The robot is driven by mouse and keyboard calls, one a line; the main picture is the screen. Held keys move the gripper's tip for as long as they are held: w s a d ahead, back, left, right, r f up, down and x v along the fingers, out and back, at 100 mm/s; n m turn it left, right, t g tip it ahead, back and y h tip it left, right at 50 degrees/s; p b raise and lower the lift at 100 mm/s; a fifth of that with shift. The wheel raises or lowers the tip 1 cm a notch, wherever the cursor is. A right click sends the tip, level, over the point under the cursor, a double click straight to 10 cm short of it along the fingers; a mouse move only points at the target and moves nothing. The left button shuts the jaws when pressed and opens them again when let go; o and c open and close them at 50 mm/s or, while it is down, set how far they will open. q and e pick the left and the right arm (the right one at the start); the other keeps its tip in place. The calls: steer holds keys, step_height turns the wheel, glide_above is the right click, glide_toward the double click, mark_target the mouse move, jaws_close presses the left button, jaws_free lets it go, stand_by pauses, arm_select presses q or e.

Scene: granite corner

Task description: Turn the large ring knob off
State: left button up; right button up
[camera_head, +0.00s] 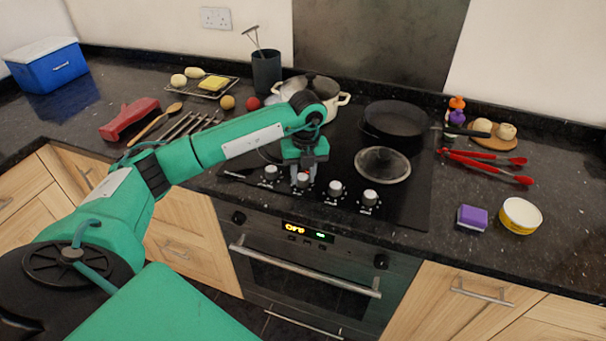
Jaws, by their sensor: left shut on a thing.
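A row of several round knobs runs along the front of the black hob (400,215). My left gripper (304,177) reaches down from above onto the second knob from the left (303,182) and is shut on it. A small red spot shows on that knob beside the fingers. The fingers partly cover the knob, so its pointer angle cannot be read. The leftmost knob (270,173), the third knob (335,189) and the rightmost knob (370,198) are free. The knob labels are too small to read. My right gripper is out of view.
A black pan (393,121), a glass lid (383,165) and a cream pot (338,101) sit on the hob. Red tongs (488,165), a purple sponge (472,217) and a yellow-and-white bowl (520,215) lie to the right. The oven display (308,232) is below the knobs.

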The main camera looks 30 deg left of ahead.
arm_select(q)
steer(key=shift+r, duration=0.1)
stand_by(0.4)
steer(key=o, duration=1)
steer(key=shift+c, duration=0.2)
